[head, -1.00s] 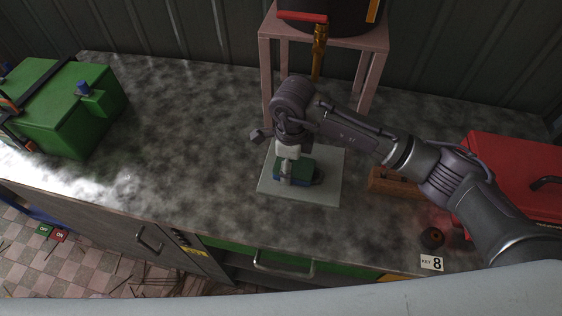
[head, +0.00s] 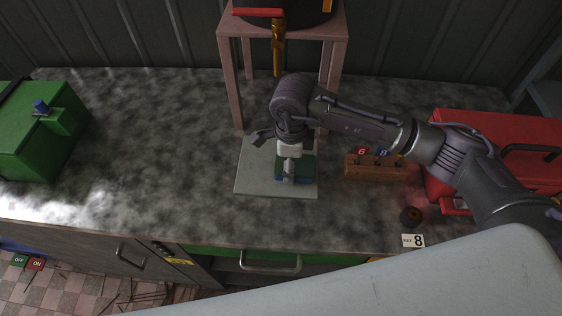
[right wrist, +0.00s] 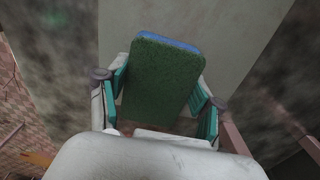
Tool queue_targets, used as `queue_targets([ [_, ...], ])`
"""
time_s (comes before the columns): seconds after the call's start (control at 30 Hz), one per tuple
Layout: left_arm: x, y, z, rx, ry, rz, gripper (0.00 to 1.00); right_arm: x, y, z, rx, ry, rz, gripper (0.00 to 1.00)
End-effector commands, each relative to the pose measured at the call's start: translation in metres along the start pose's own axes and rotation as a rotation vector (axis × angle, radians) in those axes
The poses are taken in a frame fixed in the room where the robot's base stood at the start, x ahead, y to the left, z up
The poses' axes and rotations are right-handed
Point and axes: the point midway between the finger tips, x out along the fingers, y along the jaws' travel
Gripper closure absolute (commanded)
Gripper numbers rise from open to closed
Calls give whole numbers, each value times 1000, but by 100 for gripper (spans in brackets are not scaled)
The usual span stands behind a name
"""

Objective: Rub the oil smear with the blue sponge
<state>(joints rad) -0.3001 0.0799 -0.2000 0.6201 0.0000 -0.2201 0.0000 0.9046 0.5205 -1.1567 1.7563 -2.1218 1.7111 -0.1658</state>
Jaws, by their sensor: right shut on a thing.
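The blue sponge (head: 307,168) has a green scrubbing face and a blue side. My right gripper (head: 289,176) is shut on it, over the right part of a pale square plate (head: 252,172) on the bench. In the right wrist view the sponge (right wrist: 163,80) sits between the two teal-padded fingers (right wrist: 160,100), its green face toward the camera. I cannot tell whether its underside touches the plate. No oil smear can be made out; the sponge and arm hide part of the plate. My left gripper is not in view.
A pinkish stand (head: 228,80) holding a dark vessel rises behind the plate. A wooden block with numbered tags (head: 375,168), a dark round knob (head: 411,216) and a red box (head: 500,140) are on the right. A green box (head: 35,140) stands left; the bench between is clear.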

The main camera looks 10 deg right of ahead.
Motion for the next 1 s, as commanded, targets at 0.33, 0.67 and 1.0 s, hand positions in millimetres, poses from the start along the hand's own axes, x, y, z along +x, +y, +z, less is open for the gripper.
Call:
queue_targets([
  [0.33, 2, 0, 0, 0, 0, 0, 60, -2, -1, -14, -1, -4, -2, 62],
  [0.67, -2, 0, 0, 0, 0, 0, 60, -9, -1, -13, -1, -5, -3, 62],
  [1.0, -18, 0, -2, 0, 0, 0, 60, -43, -1, -13, -1, -6, -3, 62],
])
